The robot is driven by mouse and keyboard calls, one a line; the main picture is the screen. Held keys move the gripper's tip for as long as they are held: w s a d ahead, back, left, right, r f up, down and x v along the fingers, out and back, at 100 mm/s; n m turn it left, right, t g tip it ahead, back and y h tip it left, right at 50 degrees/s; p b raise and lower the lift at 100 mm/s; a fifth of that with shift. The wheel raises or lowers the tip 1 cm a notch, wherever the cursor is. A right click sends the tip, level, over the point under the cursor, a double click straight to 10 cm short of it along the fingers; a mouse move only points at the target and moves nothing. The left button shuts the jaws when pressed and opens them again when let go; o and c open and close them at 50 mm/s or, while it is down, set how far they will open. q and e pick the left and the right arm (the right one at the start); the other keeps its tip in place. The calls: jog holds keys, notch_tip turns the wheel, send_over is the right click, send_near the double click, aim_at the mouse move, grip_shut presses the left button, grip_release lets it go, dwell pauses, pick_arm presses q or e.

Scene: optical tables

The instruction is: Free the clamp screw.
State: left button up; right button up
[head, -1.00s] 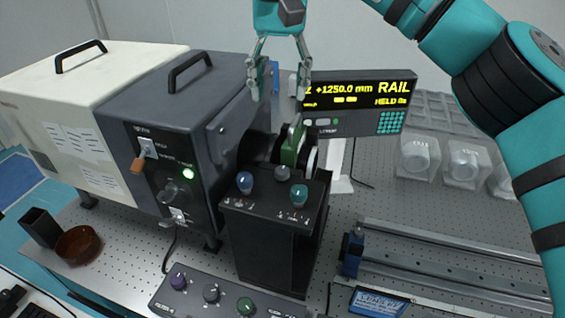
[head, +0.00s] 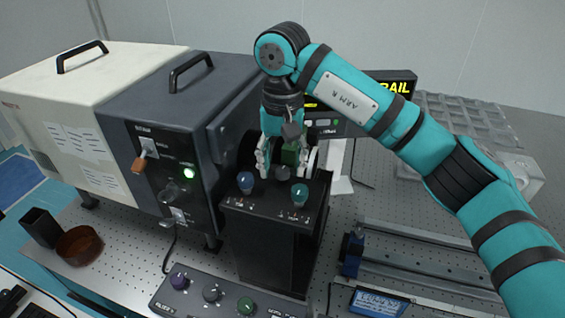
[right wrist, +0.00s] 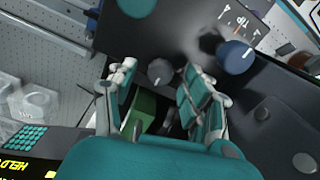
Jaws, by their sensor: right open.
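A black mount (head: 270,225) stands in front of the dark grey housing. On its top are a blue knob (head: 245,182), a teal knob (head: 299,194) and, between and behind them, a small grey knob (head: 282,173), which looks like the clamp screw. My right gripper (head: 284,165) points down over the grey knob, fingers apart, one on each side. In the right wrist view the grey knob (right wrist: 160,72) shows between the open fingertips; I cannot tell whether they touch it. A green part (head: 291,153) behind is partly hidden by the gripper. My left gripper is not in view.
The dark grey housing (head: 185,100) with a lit green lamp stands close on the left. A rail (head: 450,265) lies at the right, and a knob box (head: 225,295) is in front. The display (head: 400,82) is partly behind my arm.

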jog(key=shift+f, duration=0.45)
jog(key=shift+c, duration=0.2)
grip_shut()
